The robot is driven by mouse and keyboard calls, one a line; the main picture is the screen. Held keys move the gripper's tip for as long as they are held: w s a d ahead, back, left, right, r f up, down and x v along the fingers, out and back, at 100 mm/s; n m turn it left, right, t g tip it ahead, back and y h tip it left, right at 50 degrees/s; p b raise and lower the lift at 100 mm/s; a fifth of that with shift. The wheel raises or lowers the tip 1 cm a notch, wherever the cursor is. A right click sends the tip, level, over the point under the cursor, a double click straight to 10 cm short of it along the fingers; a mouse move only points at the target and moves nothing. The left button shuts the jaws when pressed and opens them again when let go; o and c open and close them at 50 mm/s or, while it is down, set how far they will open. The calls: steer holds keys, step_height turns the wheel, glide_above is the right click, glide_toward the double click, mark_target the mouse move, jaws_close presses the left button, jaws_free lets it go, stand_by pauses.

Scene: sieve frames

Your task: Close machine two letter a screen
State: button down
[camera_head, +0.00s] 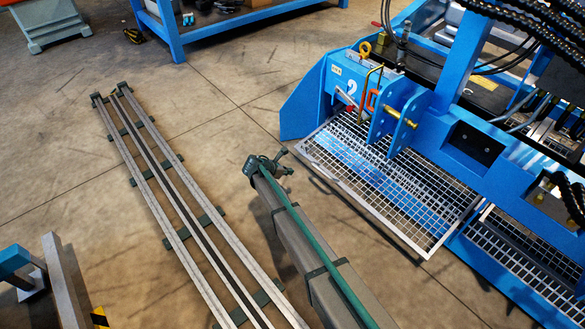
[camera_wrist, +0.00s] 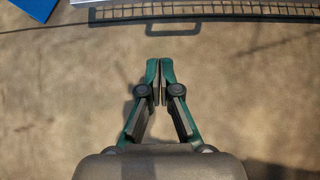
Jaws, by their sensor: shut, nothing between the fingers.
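The blue machine (camera_head: 330,92) marked "2" stands at the upper right of the head view. Its mesh screen (camera_head: 432,245), a metal grid in a light frame, sticks out from the machine's front, over the floor. The screen's mesh edge (camera_wrist: 225,13) also crosses the top of the wrist view, with a dark rectangular handle (camera_wrist: 172,32) on its near side. My gripper (camera_head: 283,163) is left of the screen and apart from it. In the wrist view my gripper (camera_wrist: 160,66) is shut and empty, its tips pointing toward the handle with a gap between.
A second mesh screen (camera_head: 520,265) lies at the right of the first. A floor rail (camera_head: 160,170) runs along the left. A blue workbench (camera_head: 215,32) stands at the back, with a grey metal stand (camera_head: 62,285) at the lower left.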

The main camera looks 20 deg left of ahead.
steer(key=w+d+f+b, duration=0.4)
steer(key=w+d+b, duration=0.1)
steer(key=w, duration=0.4)
steer(key=shift+w+f, duration=0.25)
steer(key=shift+f, duration=0.05)
